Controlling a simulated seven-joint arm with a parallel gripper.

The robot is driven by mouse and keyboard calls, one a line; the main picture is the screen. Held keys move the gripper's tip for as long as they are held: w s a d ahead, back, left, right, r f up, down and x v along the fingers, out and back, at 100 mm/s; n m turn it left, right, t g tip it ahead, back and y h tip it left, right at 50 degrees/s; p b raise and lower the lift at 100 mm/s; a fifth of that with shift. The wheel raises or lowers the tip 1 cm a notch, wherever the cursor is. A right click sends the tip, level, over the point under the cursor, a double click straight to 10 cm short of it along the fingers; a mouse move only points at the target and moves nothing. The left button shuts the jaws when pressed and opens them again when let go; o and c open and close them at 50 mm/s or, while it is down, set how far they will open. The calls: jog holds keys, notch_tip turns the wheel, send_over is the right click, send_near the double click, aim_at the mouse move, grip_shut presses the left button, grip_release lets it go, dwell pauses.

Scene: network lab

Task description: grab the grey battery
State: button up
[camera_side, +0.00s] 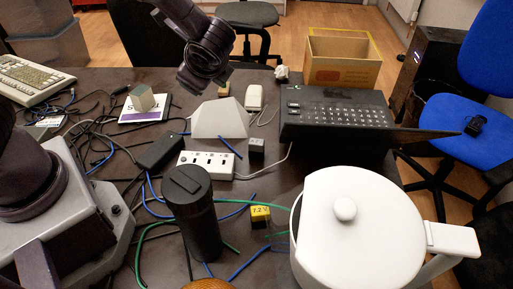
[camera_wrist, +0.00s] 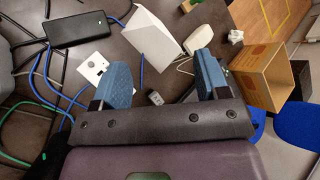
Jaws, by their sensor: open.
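The grey battery (camera_side: 257,149) is a small dark grey block with a pale label. It stands on the dark table, right of a white power strip and in front of a white sloped-sided object. In the wrist view the battery (camera_wrist: 154,97) shows small, between the bases of my two blue fingers and beyond them. My gripper (camera_wrist: 162,65) is open, with nothing between its fingers. In the side view my wrist is above and behind the white sloped object, apart from the battery; the fingers are not clear there.
The white sloped object (camera_side: 220,119) and the power strip (camera_side: 206,165) are close to the battery. A yellow battery (camera_side: 260,215), a black cylinder (camera_side: 190,210) and a white kettle (camera_side: 355,235) stand nearer the side camera. Loose cables cross the table.

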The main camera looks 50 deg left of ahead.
aim_at(256, 141)
jog(key=w+d+f+m+t, duration=0.1)
jog(key=d+f+m+t, duration=0.1)
jog(key=d+f+m, duration=0.1)
jog(key=w+d+f+m+t, duration=0.2)
jog(key=d+f+m, duration=0.1)
jog(key=f+m, duration=0.3)
jog(key=w+d+f+m+t, duration=0.2)
jog(key=f+m, duration=0.3)
jog(key=f, duration=0.3)
jog(key=shift+w+d+f+t, duration=0.1)
jog(key=shift+w+d+t, duration=0.1)
jog(key=shift+d+t, duration=0.3)
jog(key=shift+w+a+f+m, duration=0.1)
jog(key=shift+f+m, duration=0.15)
jog(key=shift+m, duration=0.05)
jog(key=shift+x, duration=2.3)
jog(key=c, duration=1.1)
jog(key=shift+o, duration=0.2)
jog(key=shift+r, duration=0.1)
